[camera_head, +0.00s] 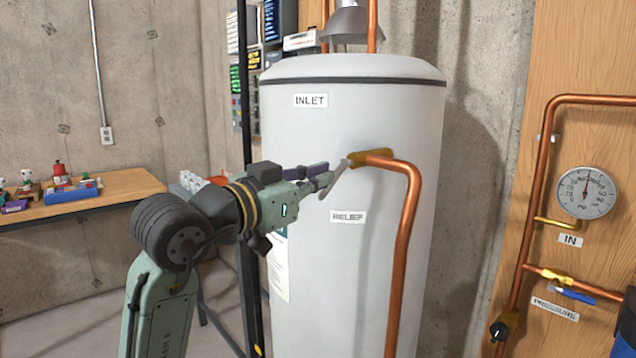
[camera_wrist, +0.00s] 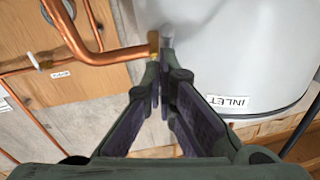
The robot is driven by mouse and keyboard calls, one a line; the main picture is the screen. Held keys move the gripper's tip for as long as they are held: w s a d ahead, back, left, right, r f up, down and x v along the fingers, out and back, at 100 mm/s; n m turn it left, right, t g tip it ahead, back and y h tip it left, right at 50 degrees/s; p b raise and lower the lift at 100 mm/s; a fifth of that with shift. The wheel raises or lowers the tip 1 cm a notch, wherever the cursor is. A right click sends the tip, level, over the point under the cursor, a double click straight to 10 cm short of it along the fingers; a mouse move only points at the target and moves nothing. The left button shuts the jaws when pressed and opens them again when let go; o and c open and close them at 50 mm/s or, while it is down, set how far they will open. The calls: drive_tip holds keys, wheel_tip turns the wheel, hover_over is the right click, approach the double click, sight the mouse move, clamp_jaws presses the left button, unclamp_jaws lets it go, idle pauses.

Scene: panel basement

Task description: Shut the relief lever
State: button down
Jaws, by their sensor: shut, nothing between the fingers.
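The relief valve is a brass fitting (camera_head: 370,158) on the upper side of the white tank (camera_head: 390,115), above a RELIEF label (camera_head: 348,217). A grey lever (camera_head: 342,176) slants down and left from the fitting. My gripper (camera_head: 328,181) is at the lever, its fingertips overlapping it in the head view; I cannot tell if they touch. In the wrist view, my gripper (camera_wrist: 162,68) has its tips together with nothing held. The grey lever (camera_wrist: 167,38) lies just beyond the tips, beside the brass fitting (camera_wrist: 153,44). The fingers hide part of it.
A copper pipe (camera_head: 412,200) bends from the fitting and runs down the tank front. A wooden panel (camera_head: 560,55) with pipes and a gauge (camera_head: 587,193) stands at right. A workbench (camera_head: 110,187) with small items stands at left.

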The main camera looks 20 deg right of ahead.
drive_tip(key=shift+f+h+b, duration=0.3)
drive_tip(key=shift+b, duration=0.35)
drive_tip(key=f+t+h+b, duration=0.1)
drive_tip(key=b, duration=0.3)
drive_tip(key=d+f+n+t+h+b, duration=0.1)
drive_tip(key=t+h+b, duration=0.1)
drive_tip(key=b, duration=0.2)
drive_tip(key=d+f+t+h+b, duration=0.1)
drive_tip(key=h+b, duration=0.1)
drive_tip(key=b, duration=0.2)
drive_tip(key=shift+w+d+f+n+t, duration=0.15)
drive_tip(key=shift+w+f+n+t, duration=0.15)
drive_tip(key=shift+w+f+n, duration=0.1)
drive_tip(key=shift+h, duration=0.3)
